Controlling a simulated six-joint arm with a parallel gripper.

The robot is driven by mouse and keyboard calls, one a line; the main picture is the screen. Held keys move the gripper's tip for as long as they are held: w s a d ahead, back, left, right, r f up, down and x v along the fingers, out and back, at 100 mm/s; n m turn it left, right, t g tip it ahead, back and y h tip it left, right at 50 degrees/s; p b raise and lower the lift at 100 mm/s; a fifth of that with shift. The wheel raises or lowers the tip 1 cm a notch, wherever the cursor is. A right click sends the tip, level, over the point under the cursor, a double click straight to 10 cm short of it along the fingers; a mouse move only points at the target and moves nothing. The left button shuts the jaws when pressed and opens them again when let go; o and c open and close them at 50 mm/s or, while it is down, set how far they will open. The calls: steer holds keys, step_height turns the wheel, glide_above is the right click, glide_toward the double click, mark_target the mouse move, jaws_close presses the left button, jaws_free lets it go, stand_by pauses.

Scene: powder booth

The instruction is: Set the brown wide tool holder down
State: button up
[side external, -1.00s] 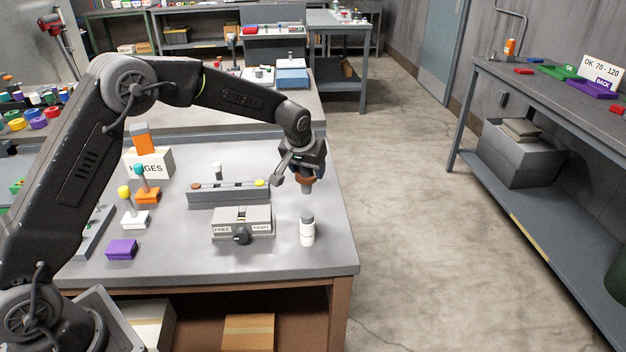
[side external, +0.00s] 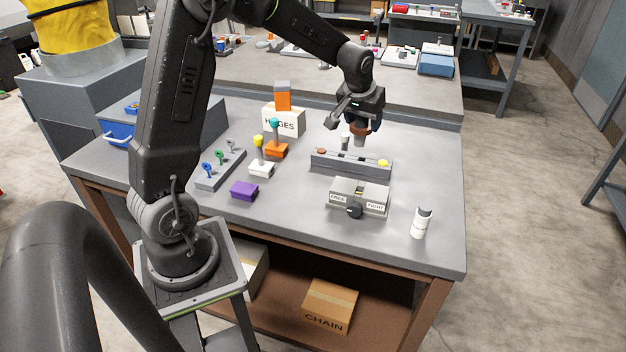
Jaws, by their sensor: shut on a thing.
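The brown wide tool holder (side external: 359,129) is a brown collar with a grey cylindrical part hanging below it. My gripper (side external: 361,121) is shut on it and points down, with the holder roughly upright. In the picture, the holder's lower end is just above the back edge of a long grey rack (side external: 351,170). I cannot tell whether it is over the rack or behind it. The rack has a brown round piece (side external: 321,151) at its left and a yellow one (side external: 383,163) at its right. A small pale upright piece (side external: 345,139) shows close left of the held holder.
A grey FREE/TIGHT fixture (side external: 359,196) with a black knob stands in front of the rack. A white cylinder (side external: 421,222) stands near the right edge. Orange (side external: 276,149), white (side external: 261,170) and purple (side external: 244,191) blocks and a labelled box (side external: 284,121) are left.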

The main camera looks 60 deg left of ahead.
steer(key=s+a+n+g+y, duration=0.1)
steer(key=s+a+n, duration=0.35)
steer(key=s, duration=0.85)
steer(key=shift+f, duration=5.45)
steer(key=shift+f, duration=0.15)
steer(key=o, duration=1.1)
steer(key=shift+o, duration=0.2)
